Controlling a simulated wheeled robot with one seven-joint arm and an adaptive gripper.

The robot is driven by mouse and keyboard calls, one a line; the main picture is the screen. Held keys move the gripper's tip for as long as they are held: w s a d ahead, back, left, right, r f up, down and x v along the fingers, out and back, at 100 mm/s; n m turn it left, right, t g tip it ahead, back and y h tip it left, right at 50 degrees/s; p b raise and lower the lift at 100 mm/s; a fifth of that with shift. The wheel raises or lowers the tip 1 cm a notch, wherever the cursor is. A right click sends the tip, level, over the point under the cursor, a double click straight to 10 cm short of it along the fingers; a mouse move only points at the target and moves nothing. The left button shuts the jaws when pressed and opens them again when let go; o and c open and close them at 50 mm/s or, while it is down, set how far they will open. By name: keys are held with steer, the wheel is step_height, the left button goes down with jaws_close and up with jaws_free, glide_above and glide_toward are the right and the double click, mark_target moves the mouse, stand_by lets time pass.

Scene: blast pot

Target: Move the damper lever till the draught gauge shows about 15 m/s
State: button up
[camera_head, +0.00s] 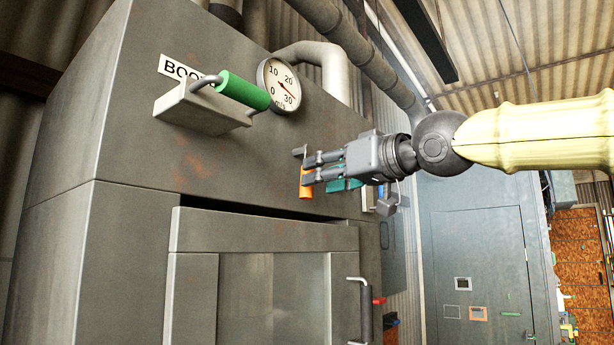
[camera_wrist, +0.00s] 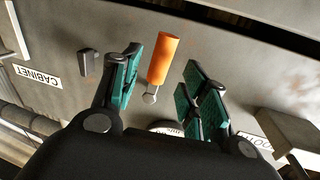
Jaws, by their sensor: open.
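An orange handle (camera_head: 306,183) on a thin grey stem stands out from the grey cabinet front; the wrist view shows it too (camera_wrist: 163,58). My gripper (camera_head: 312,172) is open, with its fingers on either side of this handle in the wrist view (camera_wrist: 157,88); I cannot tell whether they touch it. A round white gauge (camera_head: 279,85), marked 0 to 30 m/s, sits to the upper left. Its red needle seems to point right and down, between 20 and 30. A green handle (camera_head: 243,91) on a grey block (camera_head: 203,108) is beside the gauge, under a partly hidden "BOO…" label (camera_head: 184,70).
A "CABINET" label (camera_wrist: 38,77) and a small grey block (camera_wrist: 88,62) are left of the orange handle in the wrist view. Below my gripper is a cabinet door with a dark vertical handle (camera_head: 365,310). A pale pipe (camera_head: 318,60) rises behind the gauge.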

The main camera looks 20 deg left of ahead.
mark_target(307, 199)
steer(key=shift+p+x, duration=0.55)
steer(key=shift+x, duration=2.15)
steer(key=shift+d, duration=0.1)
jaws_close()
